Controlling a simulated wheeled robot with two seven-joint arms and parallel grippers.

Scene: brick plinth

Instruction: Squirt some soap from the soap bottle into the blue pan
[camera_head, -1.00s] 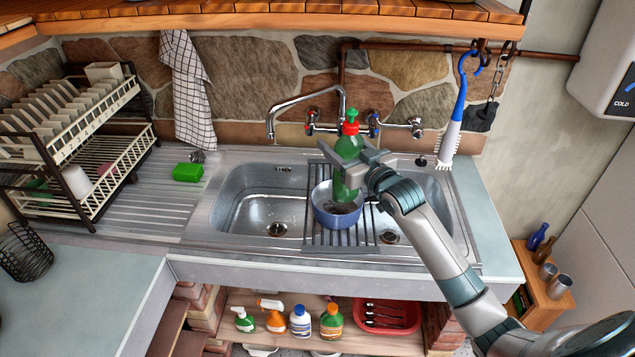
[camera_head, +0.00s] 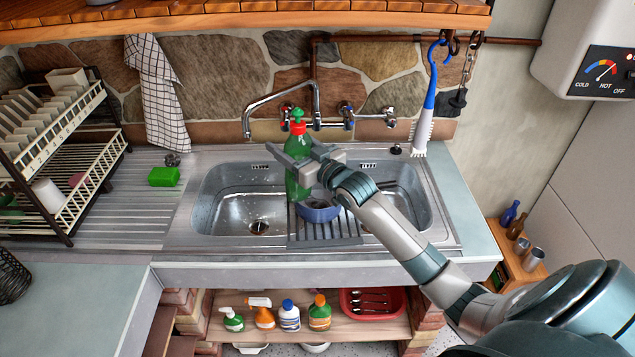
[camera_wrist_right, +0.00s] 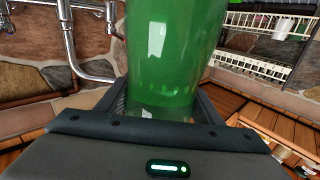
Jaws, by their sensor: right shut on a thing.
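The green soap bottle (camera_head: 298,184) with a red collar and green pump top is upright in my right gripper (camera_head: 292,158). My right gripper is shut around its body. In the right wrist view the bottle's green body (camera_wrist_right: 175,55) fills the space between the fingers. The blue pan (camera_head: 320,213) is on the ribbed drainer between the two basins. It is just right of the bottle's lower end, below the gripper, and partly hidden by the bottle and gripper. I cannot tell whether the bottle touches the pan. My left gripper is not in view.
The faucet (camera_head: 285,92) stands behind the bottle. A green sponge (camera_head: 163,177) lies on the left drainboard, beside the dish rack (camera_head: 62,170). A blue-handled brush (camera_head: 427,105) hangs at the right.

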